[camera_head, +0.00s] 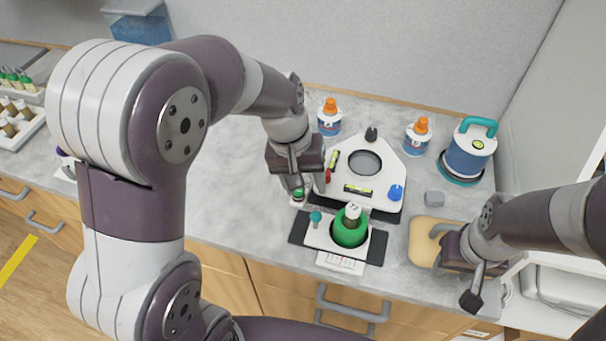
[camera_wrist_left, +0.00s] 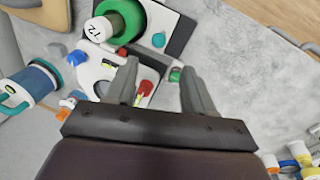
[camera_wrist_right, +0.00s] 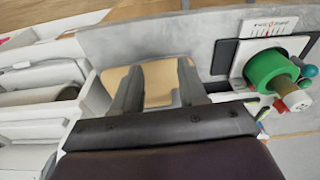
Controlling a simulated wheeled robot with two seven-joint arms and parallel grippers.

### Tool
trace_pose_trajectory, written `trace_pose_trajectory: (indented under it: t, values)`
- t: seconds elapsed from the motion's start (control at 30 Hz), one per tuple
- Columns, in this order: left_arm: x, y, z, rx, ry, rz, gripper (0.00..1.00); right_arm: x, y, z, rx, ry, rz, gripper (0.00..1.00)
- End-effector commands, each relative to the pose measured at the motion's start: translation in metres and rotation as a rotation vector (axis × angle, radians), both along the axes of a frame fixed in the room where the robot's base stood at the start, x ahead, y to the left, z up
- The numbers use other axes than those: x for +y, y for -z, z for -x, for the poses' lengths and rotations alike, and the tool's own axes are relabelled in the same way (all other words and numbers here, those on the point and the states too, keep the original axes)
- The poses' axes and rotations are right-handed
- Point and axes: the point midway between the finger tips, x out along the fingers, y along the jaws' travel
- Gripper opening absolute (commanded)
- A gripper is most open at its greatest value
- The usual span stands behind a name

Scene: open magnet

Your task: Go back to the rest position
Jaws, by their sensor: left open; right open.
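My left gripper (camera_head: 308,186) hangs over the counter, left of the white device plate. Its jaws are apart with nothing seen between them in the left wrist view (camera_wrist_left: 158,88). My right gripper (camera_head: 475,275) is at the counter's front right, over the tan board (camera_head: 422,240). In the right wrist view (camera_wrist_right: 157,85) its fingers are apart and empty, with the board behind them. A green ring-shaped holder (camera_head: 350,230) with a white-capped vial (camera_head: 352,211) sits on a white and black base. A small green-topped item (camera_head: 298,194) is close beside the left gripper; contact cannot be told.
The white plate (camera_head: 388,165) with a round opening carries red and blue knobs. Two orange-capped bottles (camera_head: 330,117) (camera_head: 416,136) and a blue canister (camera_head: 468,152) stand behind. A grey block (camera_head: 434,198) lies right of the plate. Vial racks (camera_head: 22,120) are far left. The left-centre counter is clear.

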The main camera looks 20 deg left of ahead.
Motion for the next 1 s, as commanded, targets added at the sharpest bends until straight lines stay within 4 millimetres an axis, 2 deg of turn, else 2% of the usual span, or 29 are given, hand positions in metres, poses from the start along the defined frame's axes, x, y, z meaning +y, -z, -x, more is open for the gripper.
trace_pose_trajectory:
  t: [0.1,0.2,0.67,0.73,0.77,0.83,0.9,1.0]
  values:
    - [0.003,-0.017,0.000,-0.001,0.001,0.001,0.53,0.000,0.001,0.000,0.000,0.000,0.000,0.43]
    - [0.005,-0.024,0.001,0.001,0.001,0.000,0.53,0.000,0.001,0.000,0.000,0.000,0.000,0.43]
    - [0.005,-0.025,0.001,0.002,0.001,0.000,0.53,0.000,0.001,0.000,0.000,0.000,0.000,0.43]
    - [0.006,-0.025,-0.004,-0.029,0.011,-0.006,0.53,0.000,0.001,0.000,0.000,0.000,0.000,0.43]
    - [0.010,-0.018,-0.004,-0.049,0.026,-0.024,0.53,0.000,0.001,0.000,0.000,0.000,0.000,0.43]
    - [0.026,0.004,0.011,-0.089,0.079,-0.087,0.53,0.000,0.001,0.000,0.000,0.000,0.000,0.43]
    - [0.043,0.023,0.033,-0.118,0.129,-0.142,0.53,0.000,0.001,0.000,0.000,0.000,0.000,0.43]
    - [0.060,0.040,0.065,-0.126,0.180,-0.188,0.53,0.000,0.001,0.000,0.000,0.000,0.000,0.43]
